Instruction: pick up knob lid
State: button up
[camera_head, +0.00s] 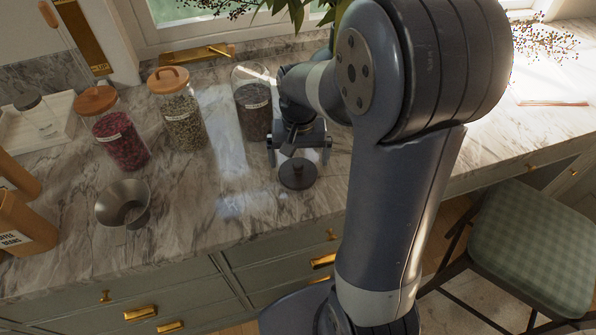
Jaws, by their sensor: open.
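A small dark round lid with a knob (298,173) lies on the marble counter (190,215), near its front edge. My gripper (299,155) points down at the lid's far side, with its two fingers apart and nothing seen between them. Whether the fingers touch the lid or hover above it, I cannot tell. My arm covers the counter to the right of the lid.
Glass jars stand behind and left: an open-topped dark-filled jar (252,105), a green-filled jar (179,112) and a red-filled jar (114,130). A metal funnel (124,204) sits at left. A checked stool (535,240) stands at right. The counter between funnel and lid is clear.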

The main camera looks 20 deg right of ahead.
aim_at(298, 165)
notch_tip(298, 165, down, 4)
jog(key=shift+a+f, duration=0.1)
jog(key=shift+c, duration=0.2)
jog(key=c, duration=0.8)
